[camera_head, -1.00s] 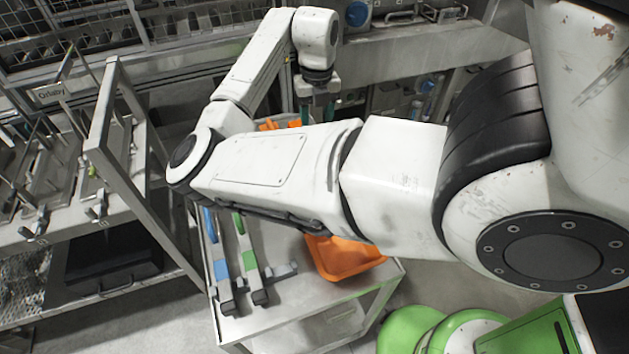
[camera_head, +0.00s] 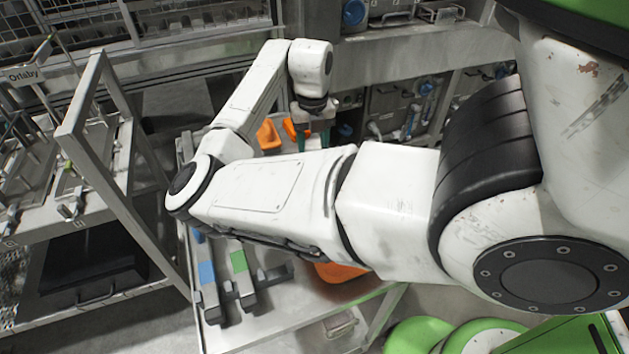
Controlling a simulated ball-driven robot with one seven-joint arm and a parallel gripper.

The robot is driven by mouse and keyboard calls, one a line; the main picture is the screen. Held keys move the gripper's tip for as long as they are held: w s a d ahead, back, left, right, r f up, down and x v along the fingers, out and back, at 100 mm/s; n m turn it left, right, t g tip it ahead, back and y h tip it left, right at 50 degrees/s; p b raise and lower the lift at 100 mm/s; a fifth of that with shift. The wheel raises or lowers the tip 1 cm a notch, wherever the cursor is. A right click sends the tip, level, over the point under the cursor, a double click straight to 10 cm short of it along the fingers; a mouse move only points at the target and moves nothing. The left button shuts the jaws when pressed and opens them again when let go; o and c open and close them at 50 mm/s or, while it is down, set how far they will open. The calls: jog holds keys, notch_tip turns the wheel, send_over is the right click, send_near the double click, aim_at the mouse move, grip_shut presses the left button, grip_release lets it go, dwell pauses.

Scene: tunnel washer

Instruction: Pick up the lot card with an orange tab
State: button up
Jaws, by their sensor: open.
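My gripper (camera_head: 313,136) points down over the far end of the metal cart, behind my forearm. Its greenish fingers are partly hidden by the arm. Two orange pieces are beside it: one orange shape (camera_head: 268,136) to the left, and a smaller orange piece (camera_head: 290,128) close to the left finger. I cannot tell whether either is the tab of the lot card, or whether the fingers touch it. No card face is clearly visible, and my arm hides much of the cart top.
The metal cart (camera_head: 262,325) carries a blue-marked tool (camera_head: 207,274), a green-marked tool (camera_head: 240,263) and an orange tray (camera_head: 340,272), partly hidden by my arm. Machinery with pipes (camera_head: 425,105) is behind.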

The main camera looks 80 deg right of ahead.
notch_tip(320, 180, down, 9)
jog(key=shift+p, duration=0.4)
jog(key=shift+c, duration=0.4)
jog(key=c, duration=0.7)
